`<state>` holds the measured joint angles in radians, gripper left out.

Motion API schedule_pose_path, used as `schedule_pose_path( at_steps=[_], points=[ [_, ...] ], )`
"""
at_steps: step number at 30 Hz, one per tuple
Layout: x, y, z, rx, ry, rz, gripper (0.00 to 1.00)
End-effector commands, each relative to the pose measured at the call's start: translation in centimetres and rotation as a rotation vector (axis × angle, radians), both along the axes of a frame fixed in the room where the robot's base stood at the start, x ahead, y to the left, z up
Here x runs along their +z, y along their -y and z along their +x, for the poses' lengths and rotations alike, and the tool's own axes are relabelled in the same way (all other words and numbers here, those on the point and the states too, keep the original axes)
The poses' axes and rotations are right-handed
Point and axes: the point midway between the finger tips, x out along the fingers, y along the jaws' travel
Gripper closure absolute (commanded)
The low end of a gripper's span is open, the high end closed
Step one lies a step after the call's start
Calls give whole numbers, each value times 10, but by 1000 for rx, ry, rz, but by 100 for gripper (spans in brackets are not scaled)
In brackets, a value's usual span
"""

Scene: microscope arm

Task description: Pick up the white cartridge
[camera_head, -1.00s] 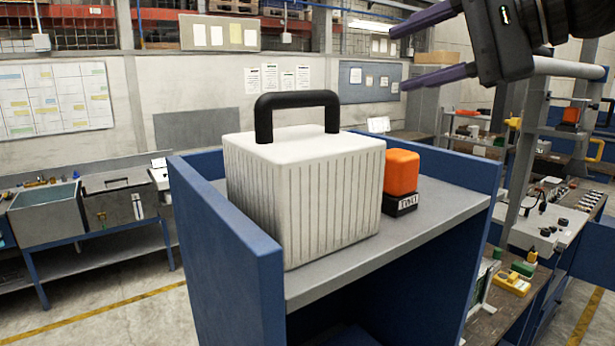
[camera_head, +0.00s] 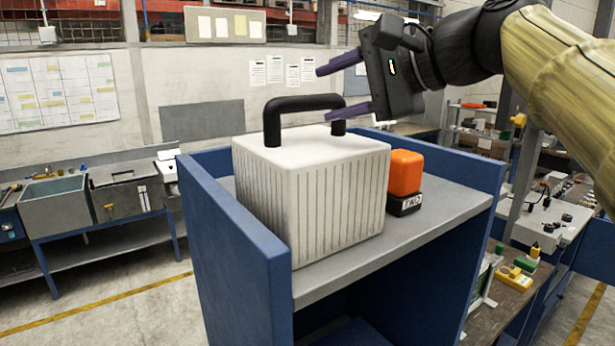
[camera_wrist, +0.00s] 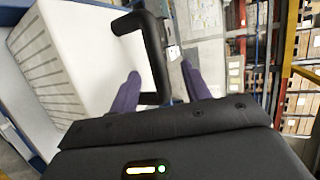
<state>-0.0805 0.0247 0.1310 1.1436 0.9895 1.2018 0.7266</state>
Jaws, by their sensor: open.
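The white cartridge (camera_head: 310,195) is a ribbed white box with a black arched handle (camera_head: 304,103) on top. It stands upright on the grey shelf of a blue-sided stand. My gripper (camera_head: 332,88) is open, with its two purple fingers pointing left near the right end of the handle. In the wrist view the fingers (camera_wrist: 160,92) lie on either side of the handle's crossbar (camera_wrist: 156,60), with the white body (camera_wrist: 75,55) to the left. Nothing is gripped. I cannot tell whether a finger touches the handle.
An orange block on a black base (camera_head: 405,182) stands on the shelf just right of the cartridge. The stand's blue side walls (camera_head: 238,255) rise at left and right. The shelf's front right (camera_head: 440,215) is bare. Workbenches stand further back on both sides.

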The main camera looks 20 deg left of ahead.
Motion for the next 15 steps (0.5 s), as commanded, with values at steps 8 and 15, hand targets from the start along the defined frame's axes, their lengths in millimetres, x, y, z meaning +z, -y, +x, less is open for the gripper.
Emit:
schedule_pose_path(
  at_steps=[8, 15],
  points=[
    [-2, -4, 2, -2, 1, -1, 53],
    [-4, -12, 4, 1, -1, -1, 53]
  ],
)
